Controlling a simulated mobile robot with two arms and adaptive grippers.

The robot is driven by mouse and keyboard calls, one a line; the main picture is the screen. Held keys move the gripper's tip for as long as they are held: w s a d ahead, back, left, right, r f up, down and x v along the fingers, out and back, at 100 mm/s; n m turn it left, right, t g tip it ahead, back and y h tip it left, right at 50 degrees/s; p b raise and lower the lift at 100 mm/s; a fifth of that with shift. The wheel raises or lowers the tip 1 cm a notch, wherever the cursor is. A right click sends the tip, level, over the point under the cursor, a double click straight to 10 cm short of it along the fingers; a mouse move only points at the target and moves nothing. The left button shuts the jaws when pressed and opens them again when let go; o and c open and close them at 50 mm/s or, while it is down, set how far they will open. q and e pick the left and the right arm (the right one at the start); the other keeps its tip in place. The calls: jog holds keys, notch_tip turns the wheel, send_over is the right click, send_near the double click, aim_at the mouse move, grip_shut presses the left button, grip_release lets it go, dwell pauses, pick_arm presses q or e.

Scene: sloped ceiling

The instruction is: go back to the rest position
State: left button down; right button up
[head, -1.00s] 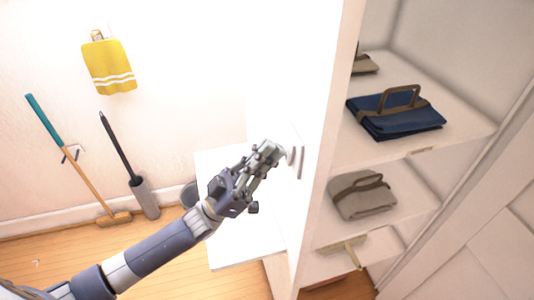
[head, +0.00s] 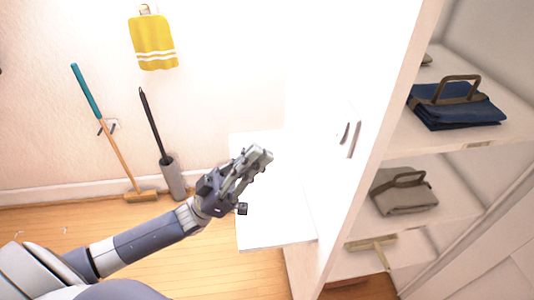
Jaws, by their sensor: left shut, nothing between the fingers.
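My left gripper (head: 258,158) is in the middle of the head view, at the end of my arm coming in from the lower left. Its fingers are shut with nothing between them. It shows in front of a white shelf or panel (head: 275,225) and left of a small handle (head: 350,135) on the white cabinet side, apart from the handle. My right gripper is not in view.
The open cabinet at right holds a folded blue bag (head: 455,106) and a grey bag (head: 405,192) on shelves. A broom (head: 112,145), a dark-handled brush (head: 170,175) and a yellow cloth (head: 152,43) are along the left wall. Wooden floor (head: 215,265) is clear below.

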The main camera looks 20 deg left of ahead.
pick_arm(q)
jog(key=w+d+f+n+t+y, duration=0.3)
jog(key=w+d+f+n+y, duration=0.4)
jog(key=y, duration=0.4)
notch_tip(320, 180, down, 11)
jog(key=s+a+n+g+y, duration=0.1)
jog(key=s+a+g+y, duration=0.1)
jog(key=g+y, duration=0.3)
jog(key=s+a+f+g+y, duration=0.2)
jog(key=s+f+g, duration=0.15)
jog(key=s, duration=0.35)
jog(key=s+a+f+n+g+y, duration=0.1)
jog(key=s+a+f+g+y, duration=0.1)
jog(key=s+f+g, duration=0.3)
jog(key=s+a+f+g+y, duration=0.1)
jog(key=s+f+y, duration=0.2)
jog(key=s, duration=0.5)
notch_tip(320, 180, down, 27)
jog(key=s+g, duration=0.2)
jog(key=s+a+f, duration=0.3)
jog(key=s+f, duration=1.2)
jog(key=s, duration=0.1)
jog(key=shift+s+a+f+g, duration=0.2)
jog(key=shift+s+g, duration=0.1)
jog(key=shift+g, duration=0.15)
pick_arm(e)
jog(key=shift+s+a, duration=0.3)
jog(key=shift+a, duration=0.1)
